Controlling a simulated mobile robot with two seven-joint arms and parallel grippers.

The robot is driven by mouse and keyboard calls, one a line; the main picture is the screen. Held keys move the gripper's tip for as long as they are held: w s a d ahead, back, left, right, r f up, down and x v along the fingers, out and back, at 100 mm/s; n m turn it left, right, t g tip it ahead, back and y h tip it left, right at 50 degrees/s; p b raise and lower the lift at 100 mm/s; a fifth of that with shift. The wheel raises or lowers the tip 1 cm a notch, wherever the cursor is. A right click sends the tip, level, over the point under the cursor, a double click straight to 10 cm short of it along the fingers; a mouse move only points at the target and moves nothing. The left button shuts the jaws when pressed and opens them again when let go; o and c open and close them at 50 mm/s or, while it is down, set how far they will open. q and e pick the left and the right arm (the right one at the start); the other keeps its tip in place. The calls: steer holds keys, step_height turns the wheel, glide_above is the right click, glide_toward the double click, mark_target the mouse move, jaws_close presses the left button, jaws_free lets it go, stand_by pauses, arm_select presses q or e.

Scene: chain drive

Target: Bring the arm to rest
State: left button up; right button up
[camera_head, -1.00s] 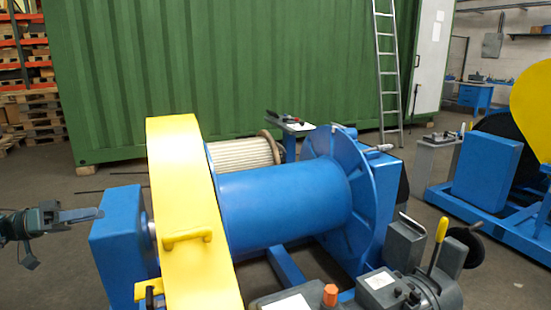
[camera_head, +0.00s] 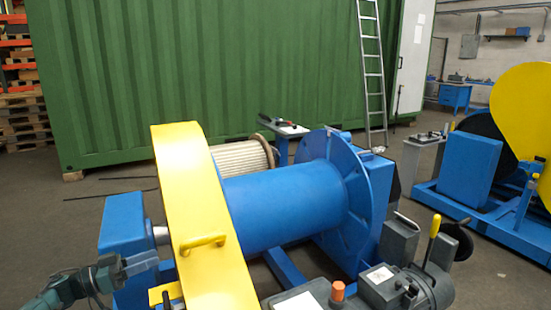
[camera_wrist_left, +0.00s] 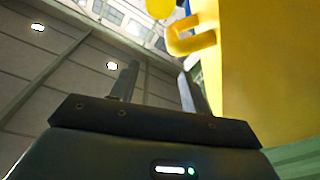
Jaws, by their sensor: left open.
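My left arm comes in at the lower left of the head view. Its gripper (camera_head: 148,262) is in front of the blue bearing block (camera_head: 122,222), close to the left side of the yellow chain guard (camera_head: 192,205). Whether it touches either cannot be told. In the left wrist view my gripper's two fingers (camera_wrist_left: 158,85) stand apart with nothing between them, and the yellow guard (camera_wrist_left: 255,75) with its handle (camera_wrist_left: 188,40) is just to their right. My right gripper is not in view.
A blue winch drum (camera_head: 280,200) lies right of the guard, with a grey motor unit (camera_head: 395,285) at front right. A second blue-and-yellow machine (camera_head: 470,170) stands further right. A green container (camera_head: 200,70) and a ladder (camera_head: 372,75) are behind. Bare floor (camera_head: 50,235) is open at left.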

arm_select(q)
steer(key=s+d+f+n+t+y+p, duration=0.1)
steer(key=s+d+f+t+y+p, duration=0.2)
steer(key=d, duration=0.5)
steer(key=s+d+f+n+t+y+p, duration=0.1)
steer(key=s+d+f+n+y+p, duration=0.1)
steer(key=s+d+f, duration=0.5)
steer(key=s+d+r+g+y+p, duration=0.1)
steer(key=s+d+g+y+p, duration=0.1)
steer(key=s, duration=0.7)
steer(key=s+d+r+g+y+p, duration=0.1)
steer(key=s+d+g+y+p, duration=0.1)
steer(key=s, duration=0.7)
steer(key=d+y+p, duration=0.1)
steer(key=d+y, duration=0.1)
steer(key=y, duration=0.1)
steer(key=shift+s+d+n+g, duration=0.25)
steer(key=shift+s+n+g, duration=0.05)
steer(key=shift+s+n, duration=0.1)
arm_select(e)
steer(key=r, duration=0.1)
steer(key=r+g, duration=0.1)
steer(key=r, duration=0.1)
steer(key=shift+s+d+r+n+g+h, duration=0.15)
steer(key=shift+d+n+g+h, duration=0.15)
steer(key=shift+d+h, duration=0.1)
arm_select(q)
steer(key=shift+c, duration=1.2)
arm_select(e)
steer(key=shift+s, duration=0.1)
